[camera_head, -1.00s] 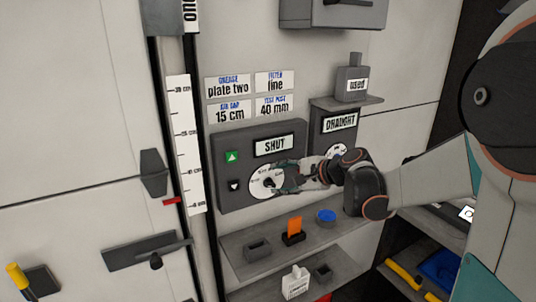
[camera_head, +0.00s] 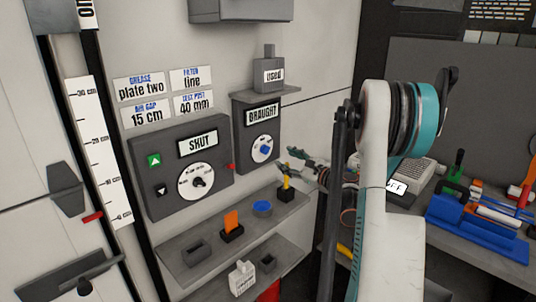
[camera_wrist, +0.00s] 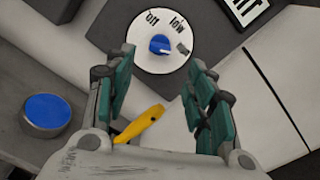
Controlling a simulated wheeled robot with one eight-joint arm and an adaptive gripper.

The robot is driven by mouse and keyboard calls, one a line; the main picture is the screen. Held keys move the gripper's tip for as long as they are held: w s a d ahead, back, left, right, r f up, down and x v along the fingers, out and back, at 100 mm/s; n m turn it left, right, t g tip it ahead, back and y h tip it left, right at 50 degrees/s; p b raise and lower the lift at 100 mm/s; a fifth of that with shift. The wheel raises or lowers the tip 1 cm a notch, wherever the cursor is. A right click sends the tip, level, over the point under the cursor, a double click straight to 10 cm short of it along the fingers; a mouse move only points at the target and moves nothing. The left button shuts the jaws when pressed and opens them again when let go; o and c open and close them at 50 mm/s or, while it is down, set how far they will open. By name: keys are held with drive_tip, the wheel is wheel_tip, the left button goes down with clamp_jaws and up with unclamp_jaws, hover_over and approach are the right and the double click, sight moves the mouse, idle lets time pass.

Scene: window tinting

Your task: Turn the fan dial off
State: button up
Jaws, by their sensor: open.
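The draught panel (camera_head: 241,130) carries a white round dial with a blue knob (camera_head: 264,149). In the wrist view the dial (camera_wrist: 150,62) reads "off" at upper left and "low" at top, with another label at right that is hard to read. The blue knob (camera_wrist: 160,44) has a pale mark on its lower right side, facing away from "off". My gripper (camera_head: 287,160) is open and empty, just right of and below this dial in the head view. In the wrist view its fingers (camera_wrist: 163,78) spread below the knob, apart from it.
A panel with a "SHUT" display (camera_head: 197,142) and black-knobbed dial (camera_head: 197,181) stands to the left. Below, a shelf (camera_head: 190,262) holds a blue round piece (camera_head: 262,208), an orange piece (camera_head: 231,220) and a yellow upright piece (camera_head: 287,185) close under my gripper. A grey "used" container (camera_head: 268,75) sits above.

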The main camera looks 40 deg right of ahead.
sight(268, 151)
drive_tip(key=w, duration=0.3)
drive_tip(key=w+b, duration=0.1)
drive_tip(key=w, duration=0.2)
drive_tip(key=w+b, duration=0.1)
drive_tip(key=w, duration=0.3)
drive_tip(key=shift+a, duration=0.35)
drive_tip(key=c, duration=1.1)
